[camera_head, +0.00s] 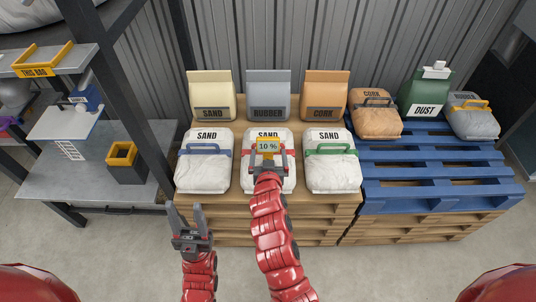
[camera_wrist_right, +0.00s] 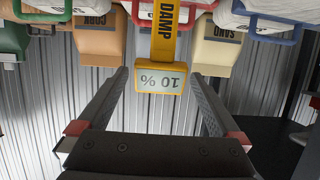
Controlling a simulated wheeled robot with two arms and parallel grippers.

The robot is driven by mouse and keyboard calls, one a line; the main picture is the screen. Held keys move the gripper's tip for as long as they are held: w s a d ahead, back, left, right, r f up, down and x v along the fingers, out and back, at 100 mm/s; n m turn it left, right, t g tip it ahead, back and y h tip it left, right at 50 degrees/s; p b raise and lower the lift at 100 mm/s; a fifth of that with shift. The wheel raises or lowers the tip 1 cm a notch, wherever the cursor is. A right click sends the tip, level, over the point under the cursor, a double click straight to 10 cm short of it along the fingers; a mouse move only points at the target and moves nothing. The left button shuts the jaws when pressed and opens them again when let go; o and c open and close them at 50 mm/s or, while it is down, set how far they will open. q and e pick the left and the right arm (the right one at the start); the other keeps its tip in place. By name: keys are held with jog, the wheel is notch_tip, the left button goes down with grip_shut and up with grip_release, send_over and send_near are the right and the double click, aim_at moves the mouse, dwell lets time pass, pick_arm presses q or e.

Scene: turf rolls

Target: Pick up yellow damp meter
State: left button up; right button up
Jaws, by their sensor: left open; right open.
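The yellow damp meter (camera_head: 268,146) reads "10 %" and stands at the middle white sand bag (camera_head: 252,180). In the right wrist view the meter (camera_wrist_right: 162,79) appears upside down, with "DAMP" on its yellow body. My right gripper (camera_head: 268,155) is open, one finger on each side of the meter's line. In the wrist view the meter lies between the fingertips (camera_wrist_right: 160,75), with a gap to each finger. I cannot tell how deep it sits between them. My left gripper (camera_head: 186,212) is open and empty, low in front of the left sand bag (camera_head: 203,172).
A third white bag with a green handle (camera_head: 332,175) stands to the right. Sand, rubber and cork bags (camera_head: 268,92) stand behind. A blue pallet (camera_head: 430,165) holds more bags at right. A shelf post (camera_head: 125,90) and grey bench (camera_head: 85,185) are at left.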

aim_at(268, 149)
jog(key=x, duration=0.4)
jog(key=shift+a+r, duration=0.1)
jog(key=shift+w+f, duration=0.3)
jog(key=shift+w, duration=0.15)
jog(key=shift+r, duration=0.15)
jog(key=c, duration=1.6)
